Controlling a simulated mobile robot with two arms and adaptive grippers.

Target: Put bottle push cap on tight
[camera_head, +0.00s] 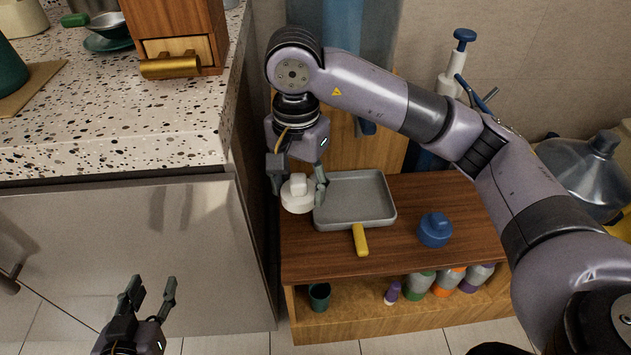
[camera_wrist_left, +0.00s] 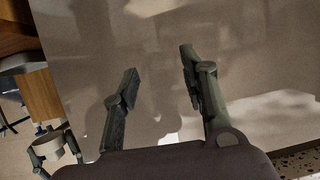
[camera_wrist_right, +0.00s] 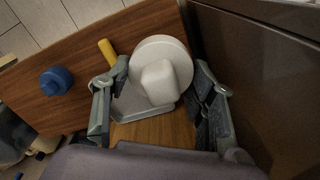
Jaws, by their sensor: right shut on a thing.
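A round white piece with a squarish knob, which looks like a cap (camera_head: 298,196), is between the fingers of my right gripper (camera_head: 297,185). My right gripper is shut on it above the left end of the wooden shelf top. The white cap (camera_wrist_right: 160,68) also shows in the right wrist view, its disc facing the camera. A blue cap-like piece (camera_head: 435,230) sits on the shelf top at the right. A large clear bottle (camera_head: 583,170) stands at the far right, partly behind my right arm. My left gripper (camera_head: 150,293) is open and empty before the cabinet front.
A grey square pan (camera_head: 355,198) with a yellow handle lies on the wooden shelf (camera_head: 300,262), close beside the right gripper. Several bottles and a dark green cup (camera_head: 319,296) stand on its lower level. A speckled counter (camera_head: 120,130) rises at the left. A blue-topped pump (camera_head: 457,65) stands behind.

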